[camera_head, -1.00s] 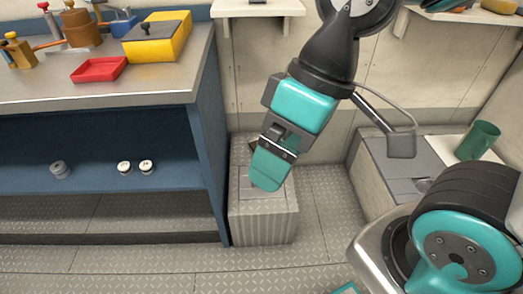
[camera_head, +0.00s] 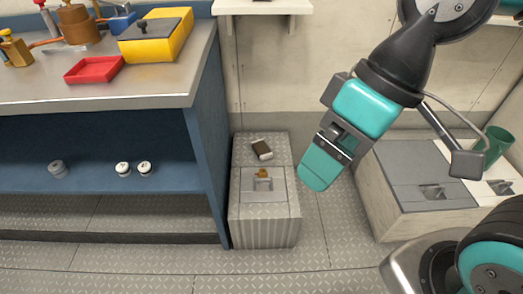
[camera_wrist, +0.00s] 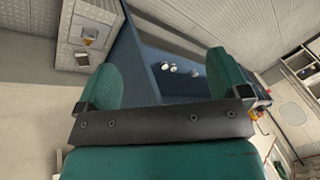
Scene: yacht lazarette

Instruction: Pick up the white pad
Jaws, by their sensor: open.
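I cannot clearly make out a white pad in these frames. A small dark brown block with a pale edge (camera_head: 262,149) lies on top of the grey metal box (camera_head: 265,225), behind its brass-coloured latch (camera_head: 263,174). My gripper (camera_head: 318,172) hangs in the air to the right of this box and points down. In the wrist view my gripper (camera_wrist: 165,82) has its two teal fingers apart with nothing between them. The box also shows at the upper left of the wrist view (camera_wrist: 75,55), apart from the fingers.
A blue bench (camera_head: 208,170) with a steel top stands at left. A red tray (camera_head: 95,69) and yellow box (camera_head: 158,38) are on it. Several small white-topped jars (camera_head: 123,168) stand on its shelf. A light bin (camera_head: 410,218) with a green cup (camera_head: 492,148) is at right.

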